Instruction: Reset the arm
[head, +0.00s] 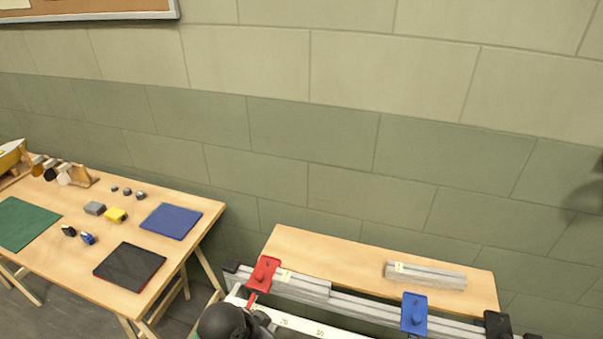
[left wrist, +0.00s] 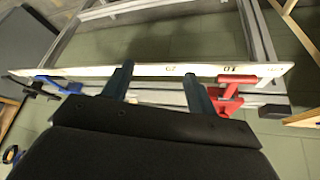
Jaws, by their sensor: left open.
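My left gripper (left wrist: 157,82) shows in the left wrist view with its two dark fingers spread apart and nothing visible between them except the scene beyond. The fingers point toward a long white strip with number marks (left wrist: 150,71), which crosses in front of the grey frame; I cannot tell whether they touch it. A red clamp (left wrist: 232,88) is just right of the right finger and a blue clamp (left wrist: 62,86) is to the left. In the head view a dark rounded part of my arm is at the bottom edge; the fingertips are hidden. My right gripper is not in view.
In the head view, a grey rail carries the red clamp (head: 264,273) and blue clamp (head: 414,313). A wooden shelf (head: 330,250) behind holds a grey block (head: 426,276). The left table (head: 125,218) has mats, small blocks and a rack. A green wall stands behind.

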